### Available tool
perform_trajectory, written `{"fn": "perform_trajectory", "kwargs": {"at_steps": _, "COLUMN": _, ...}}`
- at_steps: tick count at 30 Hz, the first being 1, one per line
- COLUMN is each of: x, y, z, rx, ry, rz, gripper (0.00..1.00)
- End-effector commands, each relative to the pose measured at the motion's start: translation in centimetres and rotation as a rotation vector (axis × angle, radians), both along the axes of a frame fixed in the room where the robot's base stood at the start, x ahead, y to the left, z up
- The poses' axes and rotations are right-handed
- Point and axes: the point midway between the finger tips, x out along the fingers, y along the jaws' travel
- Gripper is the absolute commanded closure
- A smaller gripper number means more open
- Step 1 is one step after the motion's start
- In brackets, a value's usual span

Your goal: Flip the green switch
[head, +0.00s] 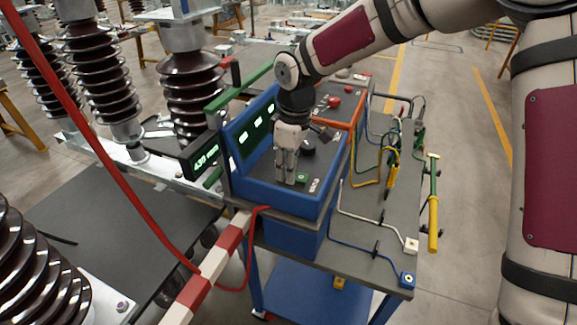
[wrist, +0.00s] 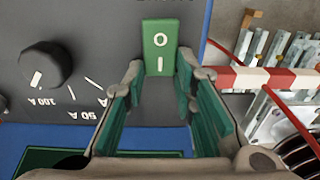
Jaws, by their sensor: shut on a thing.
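The green switch (wrist: 162,42), marked O and I, stands on a grey panel at the top middle of the wrist view. In the head view, a small green part of it (head: 303,177) shows beside my fingertips, in the open blue box on the cart. My gripper (head: 287,182) points down into this box. In the wrist view, the two green-padded fingers of my gripper (wrist: 160,72) are at the left and right sides of the switch's lower end, shut on it. The switch's lowest part is partly hidden between the fingers.
A black dial (wrist: 45,65) with ampere marks is left of the switch. The blue box (head: 262,197) has a raised lid with green displays. An orange-edged box (head: 350,118), cables and clips share the cart top (head: 345,230). A red-white bar (head: 212,263) and insulators stand left.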

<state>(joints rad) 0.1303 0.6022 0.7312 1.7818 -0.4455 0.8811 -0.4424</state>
Motion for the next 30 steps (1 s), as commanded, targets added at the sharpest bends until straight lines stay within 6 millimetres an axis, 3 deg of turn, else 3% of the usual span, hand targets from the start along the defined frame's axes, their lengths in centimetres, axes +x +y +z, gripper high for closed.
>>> {"fn": "perform_trajectory", "kwargs": {"at_steps": 9, "x": -0.46, "y": -0.62, "z": 0.53, "rx": 0.185, "ry": -0.065, "rz": -0.004, "gripper": 1.00}}
{"fn": "perform_trajectory", "kwargs": {"at_steps": 21, "x": -0.20, "y": -0.56, "z": 0.45, "rx": 0.210, "ry": -0.078, "rz": -0.001, "gripper": 1.00}}
{"fn": "perform_trajectory", "kwargs": {"at_steps": 22, "x": -0.20, "y": -0.56, "z": 0.45, "rx": 0.210, "ry": -0.078, "rz": -0.001, "gripper": 0.71}}
{"fn": "perform_trajectory", "kwargs": {"at_steps": 24, "x": -0.20, "y": -0.56, "z": 0.45, "rx": 0.210, "ry": -0.078, "rz": -0.001, "gripper": 0.55}}
{"fn": "perform_trajectory", "kwargs": {"at_steps": 30, "x": -0.20, "y": -0.59, "z": 0.43, "rx": 0.209, "ry": -0.078, "rz": -0.001, "gripper": 0.55}}
